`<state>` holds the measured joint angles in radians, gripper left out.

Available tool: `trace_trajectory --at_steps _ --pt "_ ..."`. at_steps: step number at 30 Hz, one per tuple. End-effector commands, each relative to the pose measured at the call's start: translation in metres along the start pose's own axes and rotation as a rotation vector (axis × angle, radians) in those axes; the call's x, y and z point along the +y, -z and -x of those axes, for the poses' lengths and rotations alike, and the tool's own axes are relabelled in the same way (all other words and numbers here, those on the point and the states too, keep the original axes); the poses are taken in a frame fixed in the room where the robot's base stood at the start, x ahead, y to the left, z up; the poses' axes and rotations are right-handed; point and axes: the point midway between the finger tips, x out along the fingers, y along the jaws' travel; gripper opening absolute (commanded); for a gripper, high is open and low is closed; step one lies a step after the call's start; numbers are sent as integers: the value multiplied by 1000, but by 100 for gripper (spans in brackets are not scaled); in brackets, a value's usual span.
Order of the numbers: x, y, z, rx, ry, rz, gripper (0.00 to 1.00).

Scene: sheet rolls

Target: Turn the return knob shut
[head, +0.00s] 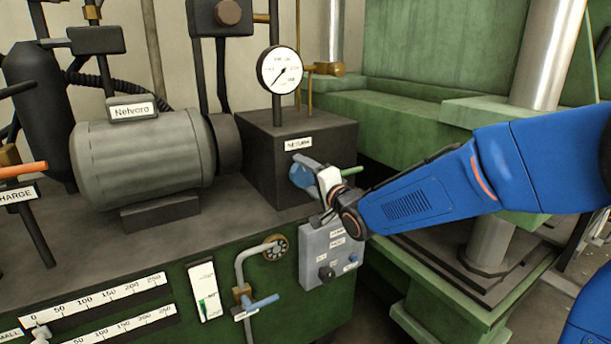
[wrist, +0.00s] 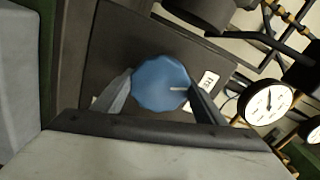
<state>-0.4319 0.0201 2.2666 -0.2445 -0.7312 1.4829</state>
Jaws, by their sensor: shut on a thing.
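The return knob (wrist: 160,84) is a blue, many-sided knob on the face of a dark box (head: 262,165). In the wrist view its white pointer mark points right, toward a white label. In the head view the knob (head: 303,172) sits below the "RETURN" label (head: 298,143), partly hidden by my gripper. My gripper (wrist: 163,98) is shut on the knob, with one finger at its left side and one at its right. In the head view my gripper (head: 318,174) reaches the knob from the right.
A round gauge (head: 280,70) stands above the box. A grey motor (head: 143,158) is to the left. A small grey control panel (head: 329,252) with knobs is below my gripper. A pipe with a blue-handled valve (head: 262,302) is at the lower front. Green press framework (head: 430,135) stands behind my arm.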

Motion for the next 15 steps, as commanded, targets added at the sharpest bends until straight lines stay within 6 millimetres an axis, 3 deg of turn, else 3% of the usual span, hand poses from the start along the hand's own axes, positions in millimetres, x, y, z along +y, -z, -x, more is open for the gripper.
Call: trace_trajectory --at_steps 15 --pt "1 0 0 0 -2 -349 43"
